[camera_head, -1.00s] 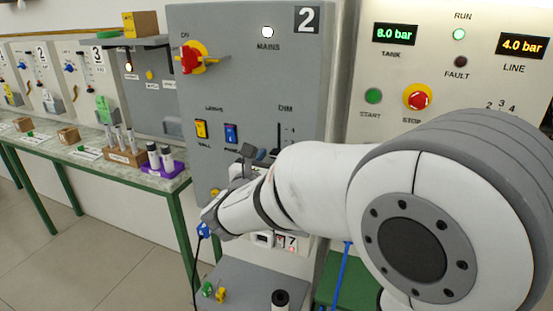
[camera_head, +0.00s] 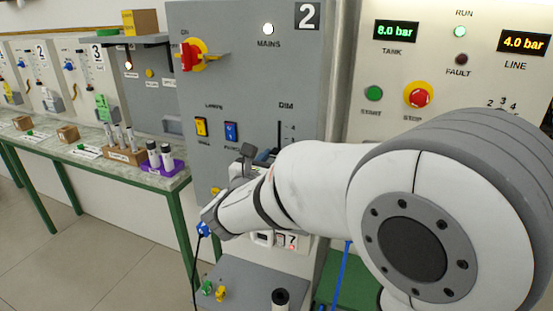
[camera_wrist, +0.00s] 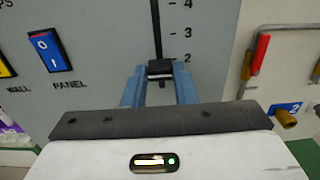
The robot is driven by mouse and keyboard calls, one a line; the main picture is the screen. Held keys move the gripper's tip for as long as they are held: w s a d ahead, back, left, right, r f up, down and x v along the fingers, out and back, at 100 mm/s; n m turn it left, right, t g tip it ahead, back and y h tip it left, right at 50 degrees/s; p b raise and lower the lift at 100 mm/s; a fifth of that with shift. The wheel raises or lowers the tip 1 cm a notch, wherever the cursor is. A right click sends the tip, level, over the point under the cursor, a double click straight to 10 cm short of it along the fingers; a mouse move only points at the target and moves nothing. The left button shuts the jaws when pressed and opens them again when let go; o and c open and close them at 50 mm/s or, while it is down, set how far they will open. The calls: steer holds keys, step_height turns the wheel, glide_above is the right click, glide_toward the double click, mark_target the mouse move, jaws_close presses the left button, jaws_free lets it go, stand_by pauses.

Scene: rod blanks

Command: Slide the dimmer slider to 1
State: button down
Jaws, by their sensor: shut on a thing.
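The dimmer is a vertical black slot with a number scale on the grey panel, labelled DIM (camera_head: 285,105) in the head view. In the wrist view the slot (camera_wrist: 156,30) runs down past marks 4, 3 and 2. The dark slider knob (camera_wrist: 160,68) is at about the height of mark 2, or slightly below. My gripper (camera_wrist: 160,80) is shut on this knob, with a blue finger on each side. Mark 1 is not visible; my gripper body covers the lower panel. In the head view my arm hides the fingertips and knob.
Left of the dimmer are a blue PANEL rocker switch (camera_wrist: 50,50) and a yellow WALL switch (camera_wrist: 5,68). A red-handled lever (camera_wrist: 259,54) and brass fitting (camera_wrist: 284,118) stand to the right. A red rotary MAINS handle (camera_head: 191,56) is higher up.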

steer(key=shift+d+f+b, duration=0.1)
steer(key=shift+f+b, duration=0.95)
steer(key=shift+f, duration=0.55)
steer(key=c, duration=1.2)
jaws_free()
steer(key=shift+o, duration=0.2)
steer(key=shift+r, duration=0.1)
steer(key=shift+s, duration=0.1)
steer(key=v, duration=0.7)
steer(key=shift+s+b, duration=0.3)
steer(key=shift+b, duration=0.15)
